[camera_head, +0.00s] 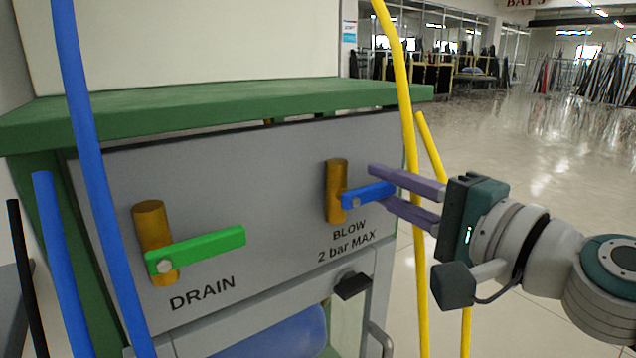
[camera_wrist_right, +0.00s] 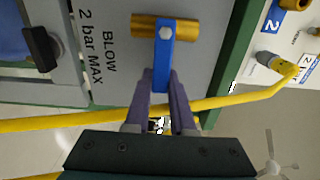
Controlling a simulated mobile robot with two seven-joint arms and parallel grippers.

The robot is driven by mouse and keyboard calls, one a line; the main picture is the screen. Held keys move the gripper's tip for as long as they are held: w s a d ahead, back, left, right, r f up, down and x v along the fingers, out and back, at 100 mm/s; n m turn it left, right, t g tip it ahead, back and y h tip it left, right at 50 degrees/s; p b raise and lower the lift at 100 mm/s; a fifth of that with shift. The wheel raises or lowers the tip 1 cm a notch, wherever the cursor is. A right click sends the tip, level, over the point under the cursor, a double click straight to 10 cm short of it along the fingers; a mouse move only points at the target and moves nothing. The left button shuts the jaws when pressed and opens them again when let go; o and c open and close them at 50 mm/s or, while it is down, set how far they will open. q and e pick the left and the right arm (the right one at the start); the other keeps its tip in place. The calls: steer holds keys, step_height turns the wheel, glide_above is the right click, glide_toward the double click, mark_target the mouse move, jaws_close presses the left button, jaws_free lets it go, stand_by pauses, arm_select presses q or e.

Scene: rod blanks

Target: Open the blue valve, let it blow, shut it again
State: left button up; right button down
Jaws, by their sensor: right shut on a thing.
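The blue valve handle (camera_head: 366,195) is on a short upright brass valve body (camera_head: 337,180) above the label "BLOW 2 bar MAX". It points right, roughly horizontal, across the body. My right gripper (camera_head: 380,187) comes in from the right with its purple fingers shut on the handle's free end. In the right wrist view, the blue handle (camera_wrist_right: 163,58) runs from the brass body (camera_wrist_right: 180,27) down between the two fingertips (camera_wrist_right: 162,78). The green handle (camera_head: 200,250) marked "DRAIN" also lies across its brass body (camera_head: 150,225). My left gripper is not in view.
Blue hoses (camera_head: 88,150) hang in front of the grey panel (camera_head: 270,180) on the left. A yellow hose (camera_head: 402,90) passes close behind my right fingers. A green ledge (camera_head: 230,105) juts out above. A black knob (camera_head: 352,285) sits below. Open floor lies to the right.

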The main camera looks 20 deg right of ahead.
steer(key=c, duration=0.8)
jaws_free()
steer(key=shift+o, duration=0.2)
steer(key=b+v, duration=0.1)
steer(key=v, duration=0.9)
